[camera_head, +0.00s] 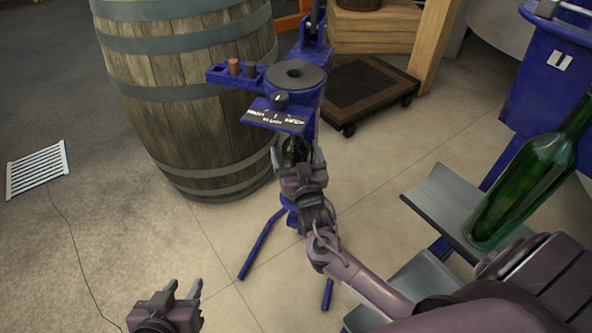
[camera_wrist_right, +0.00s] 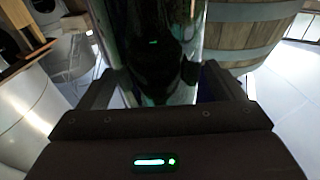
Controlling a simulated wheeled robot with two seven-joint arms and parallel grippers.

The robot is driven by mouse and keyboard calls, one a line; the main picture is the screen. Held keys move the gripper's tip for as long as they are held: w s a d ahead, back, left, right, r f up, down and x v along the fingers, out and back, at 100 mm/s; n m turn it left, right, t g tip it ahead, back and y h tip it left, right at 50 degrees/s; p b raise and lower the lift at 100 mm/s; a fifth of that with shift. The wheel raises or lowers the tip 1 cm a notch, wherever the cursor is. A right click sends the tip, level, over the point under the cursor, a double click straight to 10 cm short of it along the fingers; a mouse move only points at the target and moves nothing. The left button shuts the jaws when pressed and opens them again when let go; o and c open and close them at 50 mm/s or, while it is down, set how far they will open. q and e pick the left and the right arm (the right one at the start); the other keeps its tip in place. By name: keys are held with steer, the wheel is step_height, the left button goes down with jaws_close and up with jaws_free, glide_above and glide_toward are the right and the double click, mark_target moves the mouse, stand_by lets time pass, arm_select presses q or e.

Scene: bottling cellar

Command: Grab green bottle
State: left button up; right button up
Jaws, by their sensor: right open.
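A dark green bottle (camera_head: 294,150) stands in the blue corking machine (camera_head: 300,92), under its head and mostly hidden by it and by my right gripper. My right gripper (camera_head: 298,157) is open with its fingers on either side of this bottle. In the right wrist view the bottle (camera_wrist_right: 155,45) fills the space between the fingers; I cannot tell whether they touch it. A second green bottle (camera_head: 520,178) leans on a metal ledge (camera_head: 447,205) at the right. My left gripper (camera_head: 184,288) is open and empty, low at the bottom left over the floor.
A wooden barrel (camera_head: 195,95) stands just left of the machine. A low wheeled dolly (camera_head: 365,90) and a wooden crate (camera_head: 375,28) are behind it. Blue equipment (camera_head: 550,70) stands at the right. A white floor grate (camera_head: 37,170) lies at the left. The floor in front is clear.

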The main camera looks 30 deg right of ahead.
steer(key=shift+c, duration=0.2)
steer(key=c, duration=1.9)
steer(key=shift+w+r, duration=0.1)
steer(key=shift+r, duration=0.1)
jaws_close()
